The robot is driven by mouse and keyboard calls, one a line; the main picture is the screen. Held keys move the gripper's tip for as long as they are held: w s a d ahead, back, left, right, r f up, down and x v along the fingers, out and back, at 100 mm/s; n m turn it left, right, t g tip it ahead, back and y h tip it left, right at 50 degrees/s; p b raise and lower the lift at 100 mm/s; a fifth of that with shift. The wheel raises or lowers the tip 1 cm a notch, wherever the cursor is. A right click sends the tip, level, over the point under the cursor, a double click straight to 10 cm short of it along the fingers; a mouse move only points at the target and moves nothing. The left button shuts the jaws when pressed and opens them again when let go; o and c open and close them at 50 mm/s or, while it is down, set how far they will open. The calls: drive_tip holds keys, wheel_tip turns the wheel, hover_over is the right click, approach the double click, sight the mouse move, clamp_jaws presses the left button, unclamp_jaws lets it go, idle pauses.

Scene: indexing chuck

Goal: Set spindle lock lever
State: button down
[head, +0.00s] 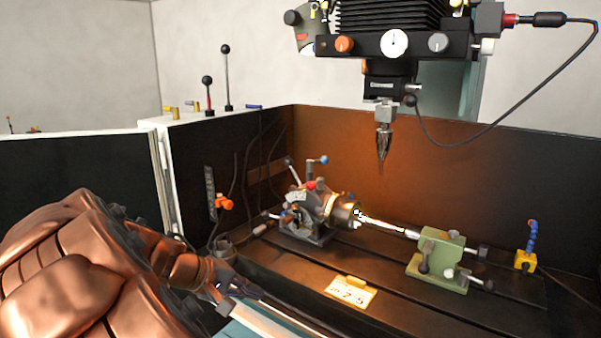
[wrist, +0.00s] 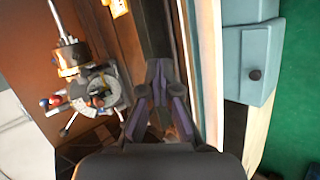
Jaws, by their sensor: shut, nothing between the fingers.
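The indexing chuck head (head: 307,213) stands on the machine table, with a brass-coloured chuck (head: 343,211) on its right side. I cannot tell which is the spindle lock lever. In the wrist view the head (wrist: 98,90) is left of my gripper, with red (wrist: 44,102) and blue (wrist: 56,100) knobs. My gripper (wrist: 160,68) is shut and empty, apart from the head. In the head view it is low, in front of the table.
A green tailstock (head: 440,258) stands right of the chuck, with a bright shaft (head: 385,225) between them. The mill spindle (head: 383,140) hangs above. A yellow number plate (head: 350,292) lies at the table's front. An orange-knobbed fitting (head: 224,203) stands left of the head.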

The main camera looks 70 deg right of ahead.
drive_tip(key=w+d+r+g+h+p, duration=0.1)
drive_tip(key=w+d+r+h+p, duration=0.15)
drive_tip(key=d+r, duration=0.35)
drive_tip(key=w+d+r+g+h+p, duration=0.1)
drive_tip(key=d+r+h+p, duration=0.2)
drive_tip(key=d, duration=0.6)
drive_tip(key=w+d+r+n+t+h+p, duration=0.1)
drive_tip(key=w+d+p, duration=0.15)
drive_tip(key=d, duration=0.35)
drive_tip(key=w+d+r+n+h+p, duration=0.1)
drive_tip(key=w+d+n+h+p, duration=0.15)
drive_tip(key=d, duration=0.25)
drive_tip(key=shift+m+y, duration=0.35)
drive_tip(key=shift+y, duration=0.05)
drive_tip(key=p+x, duration=0.3)
drive_tip(key=x, duration=0.6)
drive_tip(key=shift+s+d+r+p, duration=0.1)
drive_tip(key=shift+s+r+p, duration=0.05)
drive_tip(key=shift+p, duration=0.25)
drive_tip(key=shift+s+a+p, duration=0.55)
drive_tip(key=shift+s+a, duration=0.35)
drive_tip(key=shift+s, duration=0.25)
